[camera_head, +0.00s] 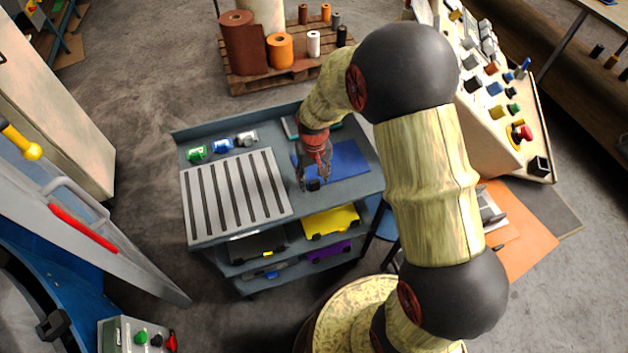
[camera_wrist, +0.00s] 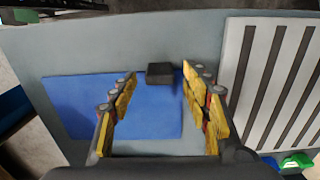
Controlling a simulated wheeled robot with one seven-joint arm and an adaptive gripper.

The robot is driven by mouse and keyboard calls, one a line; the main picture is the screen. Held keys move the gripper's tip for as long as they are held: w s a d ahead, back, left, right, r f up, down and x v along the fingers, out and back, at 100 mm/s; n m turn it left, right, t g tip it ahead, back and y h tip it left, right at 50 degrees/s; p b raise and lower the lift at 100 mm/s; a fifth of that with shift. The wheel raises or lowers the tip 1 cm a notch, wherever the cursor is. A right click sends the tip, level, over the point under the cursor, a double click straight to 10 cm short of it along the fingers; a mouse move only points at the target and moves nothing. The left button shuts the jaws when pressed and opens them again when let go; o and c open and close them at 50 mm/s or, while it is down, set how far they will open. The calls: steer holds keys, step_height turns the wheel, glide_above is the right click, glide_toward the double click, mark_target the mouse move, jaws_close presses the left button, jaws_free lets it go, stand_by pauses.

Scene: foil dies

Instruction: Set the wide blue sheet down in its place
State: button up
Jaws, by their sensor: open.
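The wide blue sheet (camera_head: 347,162) lies flat on the top of the grey cart, to the right of a white slotted panel. In the wrist view the blue sheet (camera_wrist: 75,108) spreads beneath my fingers. A small dark block (camera_wrist: 160,73) stands at the sheet's edge, between my fingertips as seen from the wrist; it also shows in the head view (camera_head: 314,185). My gripper (camera_head: 314,180) is open, pointing down over the sheet and block. In the wrist view my gripper (camera_wrist: 158,80) has its yellow-padded fingers spread apart, with visible gaps to the block.
The striped white panel (camera_head: 235,196) covers the cart top's left part. Small green, blue and white items (camera_head: 222,146) sit behind it. Lower shelves hold a yellow piece (camera_head: 331,221) and a purple piece (camera_head: 328,250). A control console (camera_head: 497,100) stands to the right.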

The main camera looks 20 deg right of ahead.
step_height(320, 180, up, 11)
stand_by(0.3)
steer(key=shift+s+f, duration=0.1)
steer(key=s+r+t, duration=0.5)
steer(key=s+r, duration=1.5)
steer(key=s, duration=0.2)
steer(key=shift+r, duration=0.25)
